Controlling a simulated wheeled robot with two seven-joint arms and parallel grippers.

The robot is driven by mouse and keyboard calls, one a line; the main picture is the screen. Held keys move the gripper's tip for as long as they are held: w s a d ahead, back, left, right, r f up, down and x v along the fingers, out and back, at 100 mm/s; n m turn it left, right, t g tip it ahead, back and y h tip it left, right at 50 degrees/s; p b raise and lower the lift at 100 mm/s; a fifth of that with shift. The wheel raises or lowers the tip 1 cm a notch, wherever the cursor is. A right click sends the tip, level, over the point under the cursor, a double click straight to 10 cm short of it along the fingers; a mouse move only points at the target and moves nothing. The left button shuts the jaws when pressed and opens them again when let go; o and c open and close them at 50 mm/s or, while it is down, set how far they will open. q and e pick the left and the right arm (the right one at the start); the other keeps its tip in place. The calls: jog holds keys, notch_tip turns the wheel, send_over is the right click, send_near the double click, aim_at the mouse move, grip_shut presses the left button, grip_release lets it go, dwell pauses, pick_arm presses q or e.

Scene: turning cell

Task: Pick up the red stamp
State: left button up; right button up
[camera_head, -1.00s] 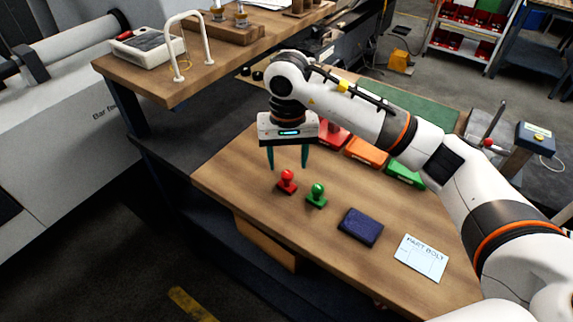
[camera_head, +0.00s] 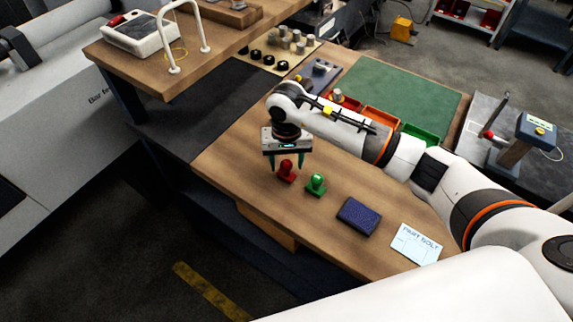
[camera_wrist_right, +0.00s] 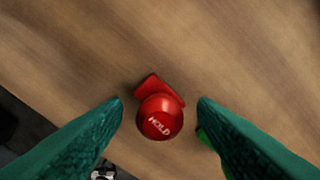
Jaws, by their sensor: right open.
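The red stamp (camera_head: 286,172) stands upright on the wooden table in the head view. In the right wrist view the red stamp (camera_wrist_right: 159,117) shows its round knob with "HOLD" on top and its base behind the knob. My right gripper (camera_head: 287,163) is above and around the stamp's upper part, pointing down. In the right wrist view my right gripper (camera_wrist_right: 160,103) is open, with a green finger on each side of the knob and a gap on both sides. My left gripper is not in view.
A green stamp (camera_head: 316,184) stands just right of the red one, close to a finger. A dark blue pad (camera_head: 358,216) and a white card (camera_head: 416,244) lie further right. Red, orange (camera_head: 380,123) and green bins stand behind my right arm.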

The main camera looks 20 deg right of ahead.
jog(key=shift+s+f, duration=0.1)
jog(key=shift+f, duration=0.7)
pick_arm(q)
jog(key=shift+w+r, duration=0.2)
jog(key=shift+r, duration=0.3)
pick_arm(e)
jog(key=shift+f, duration=0.25)
